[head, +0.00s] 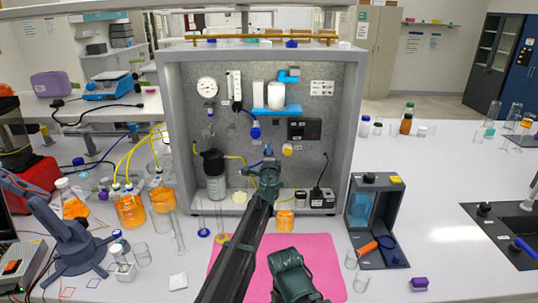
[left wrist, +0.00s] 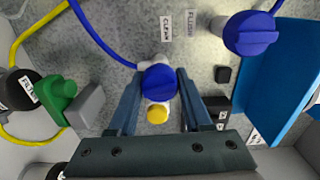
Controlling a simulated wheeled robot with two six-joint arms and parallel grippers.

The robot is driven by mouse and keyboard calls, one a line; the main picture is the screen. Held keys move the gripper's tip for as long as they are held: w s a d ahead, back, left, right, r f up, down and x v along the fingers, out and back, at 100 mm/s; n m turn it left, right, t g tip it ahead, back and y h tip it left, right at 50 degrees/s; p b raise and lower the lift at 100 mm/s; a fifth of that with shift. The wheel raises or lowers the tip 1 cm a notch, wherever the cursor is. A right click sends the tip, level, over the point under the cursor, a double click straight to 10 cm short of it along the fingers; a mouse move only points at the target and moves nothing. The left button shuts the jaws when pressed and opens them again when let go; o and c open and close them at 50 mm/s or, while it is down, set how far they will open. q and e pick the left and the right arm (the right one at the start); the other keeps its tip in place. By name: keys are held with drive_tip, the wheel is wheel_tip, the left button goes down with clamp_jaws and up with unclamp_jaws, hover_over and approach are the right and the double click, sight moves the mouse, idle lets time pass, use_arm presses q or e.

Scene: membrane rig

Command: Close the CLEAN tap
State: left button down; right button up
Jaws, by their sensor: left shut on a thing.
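The CLEAN tap has a blue handle (left wrist: 158,82), near the CLEAN label (left wrist: 166,28) on the grey back panel. In the left wrist view both fingers of my left gripper (left wrist: 160,98) stand at its sides, shut on it. In the head view my left gripper (head: 268,172) reaches the panel in the middle of the rig, and the arm and gripper largely hide the handle. I cannot tell from these views whether the tap is open or closed. The fingertips of my right gripper do not show.
A second blue tap (left wrist: 250,33) sits close by at upper right in the wrist view. A blue shelf (head: 276,108) is above the gripper. A yellow cap (left wrist: 158,114) and a green fitting (left wrist: 58,92) are also near. A pink mat (head: 328,258) lies in front.

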use_arm(q)
drive_tip(key=shift+m, duration=0.9)
drive_tip(key=shift+c, duration=1.7)
unclamp_jaws()
drive_tip(key=shift+s, duration=0.1)
drive_tip(key=s, duration=1.3)
drive_tip(key=shift+s, duration=0.35)
drive_tip(key=shift+f, duration=0.15)
